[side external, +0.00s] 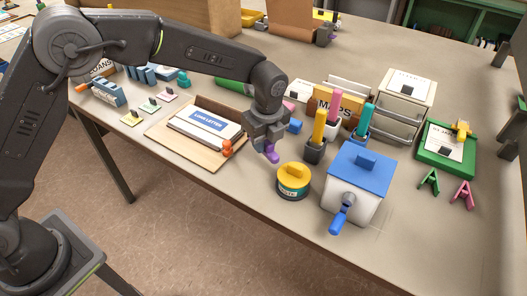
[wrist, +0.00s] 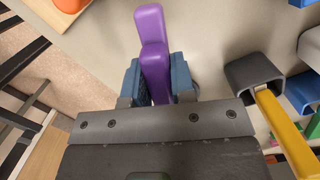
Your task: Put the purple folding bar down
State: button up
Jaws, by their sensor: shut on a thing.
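The purple folding bar (wrist: 153,45) is between the blue-grey fingers of my gripper (wrist: 157,85) in the wrist view. Its far end sticks out beyond the fingertips. In the side view my gripper (side external: 266,140) points down over the table, with the purple bar (side external: 271,154) showing at its tip. The gripper is shut on the bar. Whether the bar touches the tabletop is hard to tell. The gripper stands between the letter board and the pen cups.
A wooden board with a "LOAN LETTER" pad (side external: 207,122) and an orange piece (side external: 228,148) lie left. A yellow-topped round tin (side external: 293,180), a grey cup with a yellow stick (side external: 318,138) and a blue-lidded box (side external: 357,178) stand right. Bare tabletop (side external: 240,183) lies in front.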

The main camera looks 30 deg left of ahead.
jog(key=shift+f, duration=1.95)
jog(key=shift+f, duration=0.1)
jog(key=o, duration=0.8)
jog(key=shift+o, duration=0.2)
